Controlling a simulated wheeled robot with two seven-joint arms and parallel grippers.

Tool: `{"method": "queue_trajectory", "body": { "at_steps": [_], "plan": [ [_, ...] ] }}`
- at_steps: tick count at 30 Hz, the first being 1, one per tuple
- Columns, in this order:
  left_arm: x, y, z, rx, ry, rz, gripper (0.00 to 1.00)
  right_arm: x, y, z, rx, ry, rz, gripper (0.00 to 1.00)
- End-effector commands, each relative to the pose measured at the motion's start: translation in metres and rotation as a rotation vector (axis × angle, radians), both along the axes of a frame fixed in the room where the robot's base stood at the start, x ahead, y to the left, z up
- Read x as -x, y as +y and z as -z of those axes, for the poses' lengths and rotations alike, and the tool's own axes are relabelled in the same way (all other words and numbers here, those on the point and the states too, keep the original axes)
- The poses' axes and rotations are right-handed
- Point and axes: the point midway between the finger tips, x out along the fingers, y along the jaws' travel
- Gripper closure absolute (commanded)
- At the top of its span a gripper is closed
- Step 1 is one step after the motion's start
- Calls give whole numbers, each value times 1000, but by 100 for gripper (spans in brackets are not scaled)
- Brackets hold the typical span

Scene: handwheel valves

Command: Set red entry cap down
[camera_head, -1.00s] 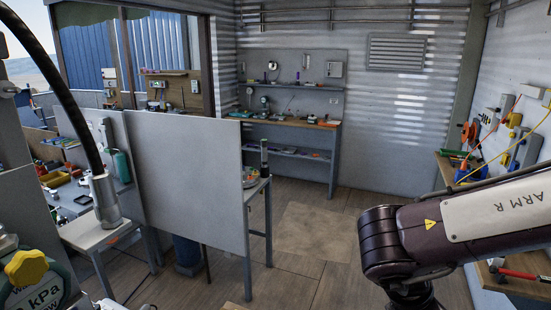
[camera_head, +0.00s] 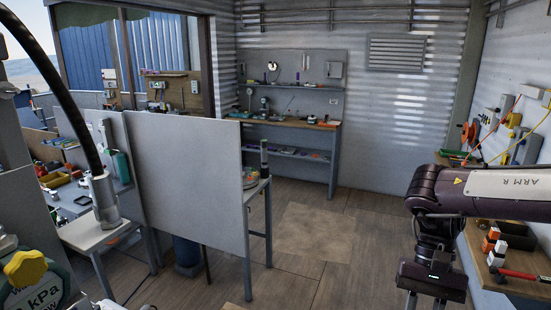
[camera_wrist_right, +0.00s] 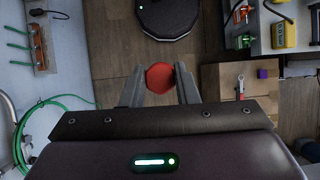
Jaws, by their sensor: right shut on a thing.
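The red entry cap (camera_wrist_right: 160,77) shows in the right wrist view as a small red many-sided disc between the two grey fingers. My right gripper (camera_wrist_right: 160,80) is shut on it, with a finger at each side. In the head view my right gripper (camera_head: 428,299) hangs from the arm at the lower right, pointing down, left of the wooden side bench (camera_head: 485,283). Its fingertips are at the bottom picture edge, and I cannot make out the cap there. My left gripper is not in view.
On the side bench are a black tray (camera_head: 515,236), orange-and-white blocks (camera_head: 492,242) and a red-handled tool (camera_head: 518,274). A grey panel (camera_head: 186,190) stands left of centre. A workbench (camera_head: 290,127) stands at the back. The middle floor (camera_head: 310,235) is clear.

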Motion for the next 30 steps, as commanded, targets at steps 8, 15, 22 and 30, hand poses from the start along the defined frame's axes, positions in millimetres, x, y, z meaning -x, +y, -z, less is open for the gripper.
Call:
{"method": "queue_trajectory", "body": {
  "at_steps": [8,15,22,30],
  "plan": [
    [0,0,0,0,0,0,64,0,0,0,-3,2,229,96],
    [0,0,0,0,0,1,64,0,2,0,-1,2,348,96],
    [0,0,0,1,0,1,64,-2,41,-4,5,0,236,96],
    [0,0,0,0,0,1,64,-1,88,-13,6,-2,93,96]
  ]
}}
